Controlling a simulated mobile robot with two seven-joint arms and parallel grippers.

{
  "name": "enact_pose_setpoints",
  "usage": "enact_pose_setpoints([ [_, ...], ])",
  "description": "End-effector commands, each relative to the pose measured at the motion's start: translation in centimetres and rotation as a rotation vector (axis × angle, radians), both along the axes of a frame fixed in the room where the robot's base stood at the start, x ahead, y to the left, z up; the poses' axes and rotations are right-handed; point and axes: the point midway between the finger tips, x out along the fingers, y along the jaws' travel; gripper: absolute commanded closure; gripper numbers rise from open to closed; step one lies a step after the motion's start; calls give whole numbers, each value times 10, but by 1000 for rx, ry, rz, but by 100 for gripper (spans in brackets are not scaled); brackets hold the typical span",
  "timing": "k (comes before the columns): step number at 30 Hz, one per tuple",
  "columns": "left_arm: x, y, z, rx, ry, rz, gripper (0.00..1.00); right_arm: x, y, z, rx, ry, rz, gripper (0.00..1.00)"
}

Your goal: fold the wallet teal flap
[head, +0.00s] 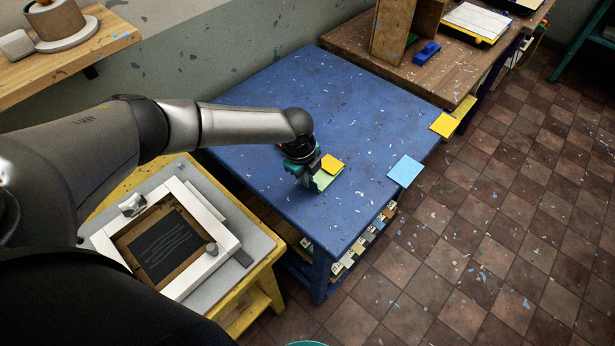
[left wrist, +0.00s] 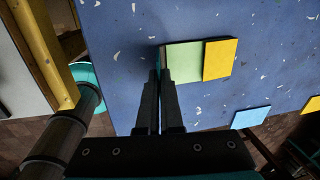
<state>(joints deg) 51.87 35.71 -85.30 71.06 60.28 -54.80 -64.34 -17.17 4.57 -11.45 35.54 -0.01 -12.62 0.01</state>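The wallet lies on the blue table (head: 270,100). Its pale green middle panel (left wrist: 183,57) lies flat, and its yellow panel (left wrist: 219,59) sits on the right side of the green one. In the head view the yellow panel (head: 332,164) and part of the green panel (head: 325,180) show beside my left gripper (head: 303,182). In the left wrist view the gripper's fingers (left wrist: 161,74) are close together at the green panel's left edge, around a thin dark strip that looks like the teal flap edge-on. The flap's face is hidden. My right gripper is not in view.
A light blue square (head: 405,170) and a yellow square (head: 444,125) jut out at the table's right edge. A yellow stand with a framed screen (head: 160,245) is at the lower left. A wooden bench (head: 350,40) adjoins behind. The blue table's far part is clear.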

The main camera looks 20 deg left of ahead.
Motion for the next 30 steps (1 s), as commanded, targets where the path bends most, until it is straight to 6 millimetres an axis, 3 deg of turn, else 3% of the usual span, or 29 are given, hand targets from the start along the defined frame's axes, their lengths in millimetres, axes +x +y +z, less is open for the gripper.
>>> enact_pose_setpoints([
  [21,0,0,0,1,2,0,100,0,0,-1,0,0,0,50],
  [30,5,-2,-2,19,64,1,100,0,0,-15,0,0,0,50],
])
